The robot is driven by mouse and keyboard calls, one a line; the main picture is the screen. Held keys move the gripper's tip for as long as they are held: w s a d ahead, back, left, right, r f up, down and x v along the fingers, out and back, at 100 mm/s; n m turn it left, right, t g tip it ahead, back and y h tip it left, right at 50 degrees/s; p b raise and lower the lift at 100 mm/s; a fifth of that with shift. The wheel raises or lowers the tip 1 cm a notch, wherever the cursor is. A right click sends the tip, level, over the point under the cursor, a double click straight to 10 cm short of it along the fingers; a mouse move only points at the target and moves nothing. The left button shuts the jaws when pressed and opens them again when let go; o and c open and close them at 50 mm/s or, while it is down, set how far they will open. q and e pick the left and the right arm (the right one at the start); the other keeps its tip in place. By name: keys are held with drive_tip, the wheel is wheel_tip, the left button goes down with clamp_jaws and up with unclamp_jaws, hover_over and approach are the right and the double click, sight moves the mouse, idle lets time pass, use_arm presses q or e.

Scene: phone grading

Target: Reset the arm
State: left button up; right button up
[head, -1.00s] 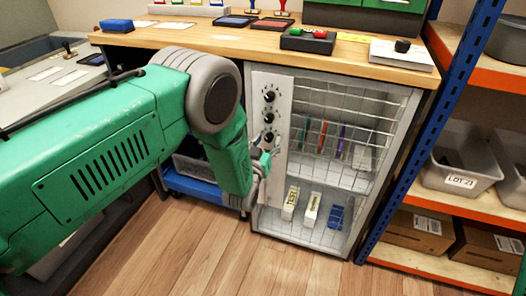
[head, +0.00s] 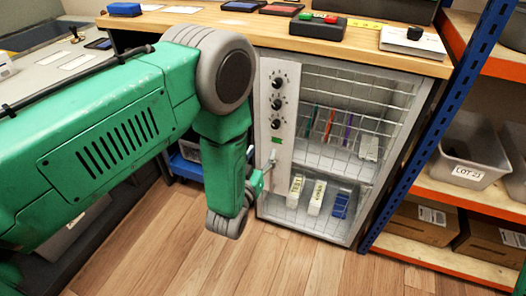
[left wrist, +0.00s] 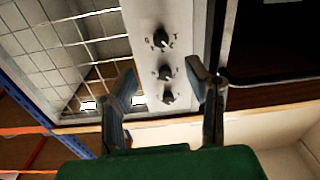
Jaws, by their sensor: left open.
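My left arm (head: 120,140) comes in from the left, its forearm hanging down in front of a grey wire-mesh cabinet (head: 345,66). My left gripper (head: 256,186) is at the lower part of the cabinet's left panel. Its tips are partly hidden and small in the head view. In the left wrist view the two fingers (left wrist: 165,76) stand apart with nothing between them. Black dial knobs (left wrist: 160,40) on the panel show beyond and between the fingers. The same knobs (head: 276,104) show above the gripper in the head view. My right gripper is not in view.
A wooden worktop (head: 240,28) sits above the cabinet. Inside are several coloured upright items and labelled boxes (head: 316,198). A blue-and-orange shelf rack (head: 440,140) with grey bins (head: 468,150) and cartons stands right. A blue cart (head: 186,168) is partly behind my arm. The wooden floor (head: 300,262) is clear.

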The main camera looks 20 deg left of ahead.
use_arm(q)
drive_tip(key=s+a+f+m+g+p, duration=0.1)
drive_tip(key=s+a+f+g+p, duration=0.15)
drive_tip(key=s+f+g, duration=0.4)
drive_tip(key=s+a+f+g+p, duration=0.15)
drive_tip(key=s+a+g, duration=0.25)
drive_tip(key=s, duration=0.6)
drive_tip(key=s+a+r+g+p, duration=0.1)
drive_tip(key=s+g, duration=0.2)
drive_tip(key=s, duration=0.6)
drive_tip(key=s+a+g+p, duration=0.1)
drive_tip(key=s+g, duration=0.3)
drive_tip(key=s, duration=0.6)
drive_tip(key=shift+r+m, duration=0.3)
drive_tip(key=shift+r, duration=0.05)
drive_tip(key=shift+w, duration=0.1)
